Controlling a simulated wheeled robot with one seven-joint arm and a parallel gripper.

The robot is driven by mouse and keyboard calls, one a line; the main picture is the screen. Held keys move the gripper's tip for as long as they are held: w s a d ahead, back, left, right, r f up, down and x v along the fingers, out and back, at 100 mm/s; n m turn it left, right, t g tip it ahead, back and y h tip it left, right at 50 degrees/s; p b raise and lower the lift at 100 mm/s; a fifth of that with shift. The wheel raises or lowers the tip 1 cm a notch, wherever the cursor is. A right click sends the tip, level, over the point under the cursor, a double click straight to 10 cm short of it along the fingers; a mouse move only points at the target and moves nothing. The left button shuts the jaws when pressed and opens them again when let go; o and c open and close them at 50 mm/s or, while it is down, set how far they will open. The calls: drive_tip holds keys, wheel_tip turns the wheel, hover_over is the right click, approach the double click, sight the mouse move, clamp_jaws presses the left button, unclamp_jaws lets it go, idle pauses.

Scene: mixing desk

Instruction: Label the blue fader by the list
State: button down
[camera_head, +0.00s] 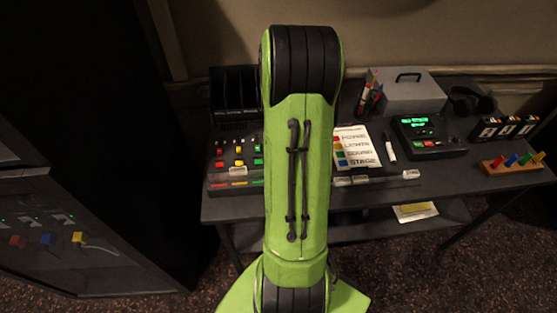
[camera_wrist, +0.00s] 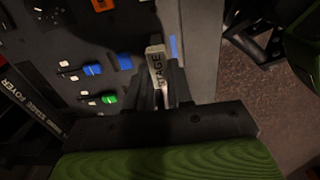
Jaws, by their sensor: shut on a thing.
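My gripper (camera_wrist: 160,85) is shut on a pale label tag (camera_wrist: 155,58) that reads STAGE, in the wrist view. The tag is close to the mixing desk's edge, beside a blue strip (camera_wrist: 172,47); I cannot tell if it touches. The blue fader (camera_wrist: 93,69) is on the desk to the left of the tag, with a blue button (camera_wrist: 124,62) near it. In the head view my arm hides the gripper and part of the mixing desk (camera_head: 214,171). The list (camera_head: 349,137) is a white card with red, yellow, green and blue squares; the blue row reads STAGE.
A rail (camera_head: 376,181) with pale tags lies at the table's front. A marker (camera_head: 389,146), a black device with a green screen (camera_head: 428,139), a grey box (camera_head: 402,91) and a wooden peg block (camera_head: 513,164) stand to the right. A dark cabinet is at left.

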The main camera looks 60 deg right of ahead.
drive_tip(key=shift+f, duration=0.3)
drive_tip(key=c, duration=0.9)
unclamp_jaws()
drive_tip(key=shift+r, duration=0.1)
wheel_tip(320, 180, up, 16)
drive_tip(key=p, duration=0.4)
drive_tip(key=shift+f, duration=0.2)
